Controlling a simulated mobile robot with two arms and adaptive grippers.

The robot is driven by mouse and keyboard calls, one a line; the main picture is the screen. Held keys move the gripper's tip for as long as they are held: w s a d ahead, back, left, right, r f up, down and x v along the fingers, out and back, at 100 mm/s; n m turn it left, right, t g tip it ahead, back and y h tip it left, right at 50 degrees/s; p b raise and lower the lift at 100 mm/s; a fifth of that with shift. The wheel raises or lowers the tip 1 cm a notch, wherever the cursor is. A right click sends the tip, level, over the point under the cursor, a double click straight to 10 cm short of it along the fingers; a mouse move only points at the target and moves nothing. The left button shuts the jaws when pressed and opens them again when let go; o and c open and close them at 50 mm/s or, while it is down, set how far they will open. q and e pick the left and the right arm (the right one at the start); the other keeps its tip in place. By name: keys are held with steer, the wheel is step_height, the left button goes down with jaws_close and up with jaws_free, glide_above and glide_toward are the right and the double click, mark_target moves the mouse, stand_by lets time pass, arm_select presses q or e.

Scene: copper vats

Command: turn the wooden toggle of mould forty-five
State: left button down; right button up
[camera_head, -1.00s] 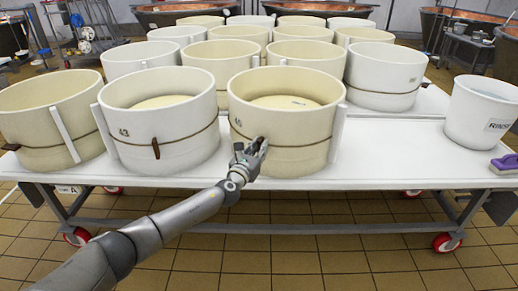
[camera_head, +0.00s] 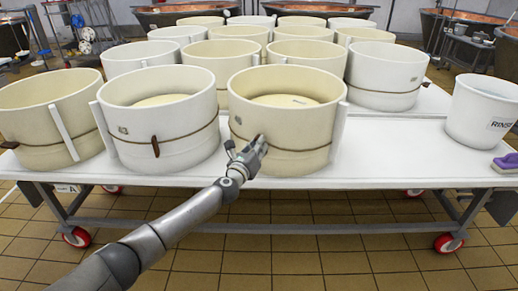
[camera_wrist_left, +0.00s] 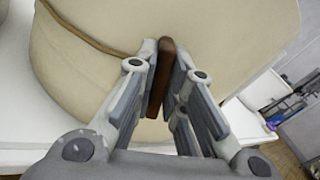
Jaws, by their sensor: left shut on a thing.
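The cream mould (camera_head: 290,130) stands at the front of the white table, in the middle of the head view. A dark number is on its wall, too small to read surely. A cord (camera_wrist_left: 85,28) runs round the wall. My left gripper (camera_head: 254,146) is at the mould's front wall. In the left wrist view it is shut on the brown wooden toggle (camera_wrist_left: 161,72), with one finger on each side. The toggle stands nearly upright there, tilted slightly. In the head view the gripper mostly hides the toggle. My right gripper is not in view.
A white mould (camera_head: 160,130) with its own brown toggle (camera_head: 156,148) stands close on the left. Several more moulds stand behind. A white rinse bucket (camera_head: 482,112) and a purple-and-white brush (camera_head: 505,163) are at the right. The table (camera_head: 400,155) is clear between.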

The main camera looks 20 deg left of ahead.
arm_select(q)
steer(key=n, duration=0.3)
steer(key=shift+a+f+n, duration=0.1)
steer(key=shift+n, duration=0.3)
steer(key=n, duration=0.2)
steer(key=shift+a+n+b, duration=0.1)
steer(key=shift+n+b, duration=0.2)
steer(key=shift+n, duration=0.1)
steer(key=n, duration=0.3)
steer(key=shift+f, duration=0.1)
steer(key=shift+f+n, duration=0.1)
steer(key=shift+n, duration=1.7)
steer(key=shift+p, duration=0.3)
steer(key=c, duration=1.5)
jaws_free()
